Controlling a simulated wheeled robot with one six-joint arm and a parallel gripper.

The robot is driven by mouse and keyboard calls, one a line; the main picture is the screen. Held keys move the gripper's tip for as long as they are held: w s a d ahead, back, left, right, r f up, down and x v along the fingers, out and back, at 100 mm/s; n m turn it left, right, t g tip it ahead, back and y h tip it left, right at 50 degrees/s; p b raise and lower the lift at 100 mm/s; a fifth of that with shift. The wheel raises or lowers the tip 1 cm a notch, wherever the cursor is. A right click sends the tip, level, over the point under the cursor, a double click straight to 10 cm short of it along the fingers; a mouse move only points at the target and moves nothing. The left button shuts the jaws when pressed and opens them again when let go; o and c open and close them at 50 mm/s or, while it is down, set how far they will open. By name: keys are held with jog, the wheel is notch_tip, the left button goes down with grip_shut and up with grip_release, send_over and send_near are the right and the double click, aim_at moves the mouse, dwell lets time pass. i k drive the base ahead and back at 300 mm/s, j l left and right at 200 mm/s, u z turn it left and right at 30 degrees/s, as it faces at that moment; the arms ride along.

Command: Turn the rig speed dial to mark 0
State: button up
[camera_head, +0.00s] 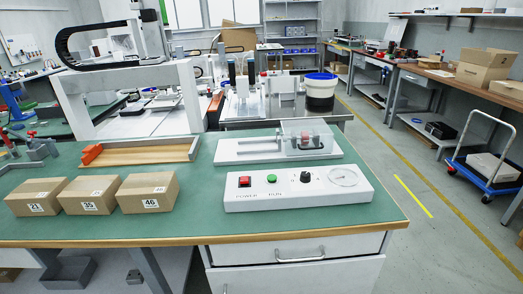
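The rig speed dial is a small black knob (306,177) on the top of a white control box (270,204) on the green bench. Left of the knob are a red POWER switch (245,181) and a green RUN button (272,178). A round white gauge (343,176) is to its right. The marks around the knob are too small to read, and I cannot tell where it points. My gripper is not in this view.
Behind the control box stands a white rig (240,151) with a clear cover (306,138). Three cartons, labelled 21 (36,197), 35 (89,195) and 46 (147,192), sit at left. A wooden tray (140,152) lies behind them. The green bench top (200,217) is clear at front.

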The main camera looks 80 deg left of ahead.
aim_at(305, 175)
jog(key=k+l+u, duration=0.1)
jog(key=u, duration=1.45)
jog(key=k+j, duration=0.05)
jog(key=j, duration=0.05)
